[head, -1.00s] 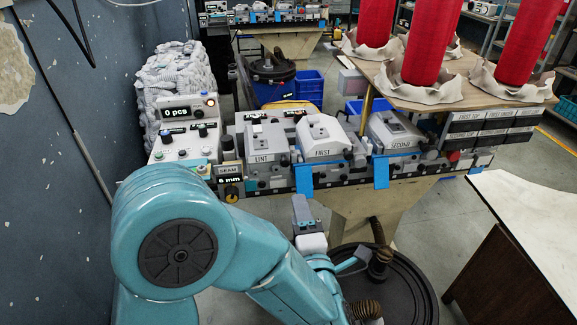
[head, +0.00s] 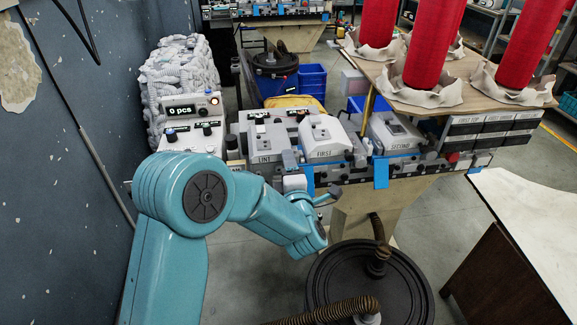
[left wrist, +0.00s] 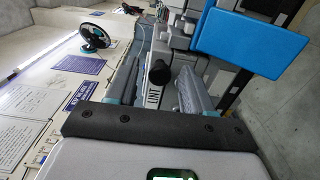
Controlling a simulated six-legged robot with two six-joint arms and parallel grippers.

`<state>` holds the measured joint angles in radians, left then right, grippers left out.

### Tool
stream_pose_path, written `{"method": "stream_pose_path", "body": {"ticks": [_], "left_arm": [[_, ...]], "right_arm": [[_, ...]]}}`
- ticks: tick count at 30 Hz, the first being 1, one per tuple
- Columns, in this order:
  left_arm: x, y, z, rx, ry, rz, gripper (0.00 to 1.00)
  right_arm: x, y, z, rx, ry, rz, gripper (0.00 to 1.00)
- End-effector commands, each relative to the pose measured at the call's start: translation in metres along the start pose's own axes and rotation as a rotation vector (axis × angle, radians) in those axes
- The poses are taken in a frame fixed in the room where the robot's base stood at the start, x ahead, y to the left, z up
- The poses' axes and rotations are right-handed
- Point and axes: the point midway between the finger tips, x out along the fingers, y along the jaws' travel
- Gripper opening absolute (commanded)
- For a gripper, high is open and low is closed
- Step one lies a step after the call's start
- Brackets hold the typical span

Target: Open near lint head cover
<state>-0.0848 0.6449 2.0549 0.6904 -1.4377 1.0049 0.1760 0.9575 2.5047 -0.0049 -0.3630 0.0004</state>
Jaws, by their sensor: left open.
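The lint head cover (head: 265,138) is a grey box-like lid marked LINT, at the left of the row of heads in the head view. It looks shut. In the left wrist view the LINT label (left wrist: 154,92) and a black round knob (left wrist: 159,73) show ahead, between my fingers. My left gripper (head: 289,160) is at the front right of the lint head, by its front edge. In the left wrist view the left gripper (left wrist: 160,88) is open with nothing between its fingertips. Contact with the cover cannot be told. My right gripper is out of view.
The FIRST head (head: 322,137) and SECOND head (head: 392,131) stand to the right. A blue tab (head: 381,173) hangs from the front rail; a blue panel (left wrist: 250,36) fills the upper right of the wrist view. A control box (head: 191,122) stands left. A black drum (head: 370,285) is below.

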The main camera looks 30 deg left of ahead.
Motion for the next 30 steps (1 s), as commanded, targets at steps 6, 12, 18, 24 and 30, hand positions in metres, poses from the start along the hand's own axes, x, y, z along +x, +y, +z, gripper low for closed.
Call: {"method": "stream_pose_path", "body": {"ticks": [6, 12, 18, 24, 30], "left_arm": [[0.000, 0.000, 0.000, 0.000, 0.000, 0.000, 0.22], [-0.001, 0.000, 0.000, -0.001, 0.000, 0.000, 0.00], [-0.001, 0.000, 0.000, -0.025, 0.000, 0.000, 0.00], [-0.001, 0.005, -0.002, -0.118, 0.000, 0.004, 0.00], [-0.001, 0.016, -0.007, -0.281, 0.000, 0.005, 0.00]], "right_arm": [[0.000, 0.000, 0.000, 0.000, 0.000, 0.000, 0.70], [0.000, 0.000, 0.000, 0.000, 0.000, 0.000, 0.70], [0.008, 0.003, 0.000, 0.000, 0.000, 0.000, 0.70], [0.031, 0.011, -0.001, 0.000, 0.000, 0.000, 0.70], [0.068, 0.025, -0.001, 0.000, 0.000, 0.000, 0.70]]}}
